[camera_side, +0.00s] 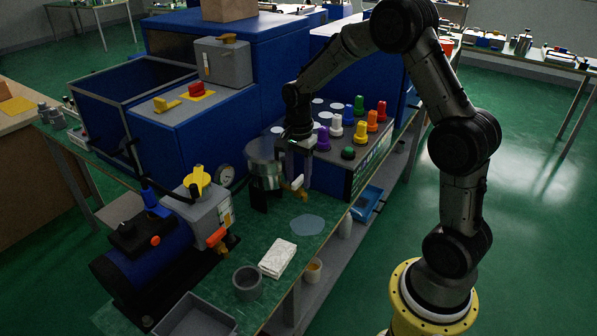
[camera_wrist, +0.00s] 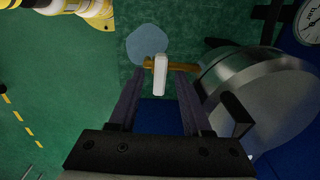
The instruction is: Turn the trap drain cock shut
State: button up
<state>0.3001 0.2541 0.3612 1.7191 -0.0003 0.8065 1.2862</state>
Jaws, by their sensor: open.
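The trap is a silvery metal bowl (camera_side: 264,172) on the bench, and it fills the right of the wrist view (camera_wrist: 262,90). Its drain cock (camera_side: 299,184) sticks out at the side, with a brass-coloured stem (camera_wrist: 182,66) and a pale lever handle (camera_wrist: 160,77). In the wrist view the handle lies between my fingertips, in line with the fingers and across the stem. My gripper (camera_side: 300,172) points down beside the trap. It is open (camera_wrist: 158,76), with a visible gap on each side of the handle. In the side view, my fingers partly hide the cock.
A box with several coloured knobs (camera_side: 348,174) stands close behind my gripper. A round gauge (camera_side: 225,175) and a blue pump with a yellow knob (camera_side: 197,179) are to the left. A pale puddle (camera_side: 307,225), white cloth (camera_side: 278,258) and grey cup (camera_side: 247,283) lie in front.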

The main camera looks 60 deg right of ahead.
aim_at(298, 179)
notch_tip(298, 179, up, 14)
dwell(0.5)
jog(key=s+a+r+n+t, duration=0.4)
jog(key=s+a+r+n, duration=0.2)
jog(key=s+a+r, duration=0.45)
jog(key=s+a+f+n+t, duration=0.1)
jog(key=s+f+n, duration=0.7)
jog(key=s+n, duration=0.4)
jog(key=shift+a+f+t, duration=0.25)
jog(key=shift+f+t, duration=0.05)
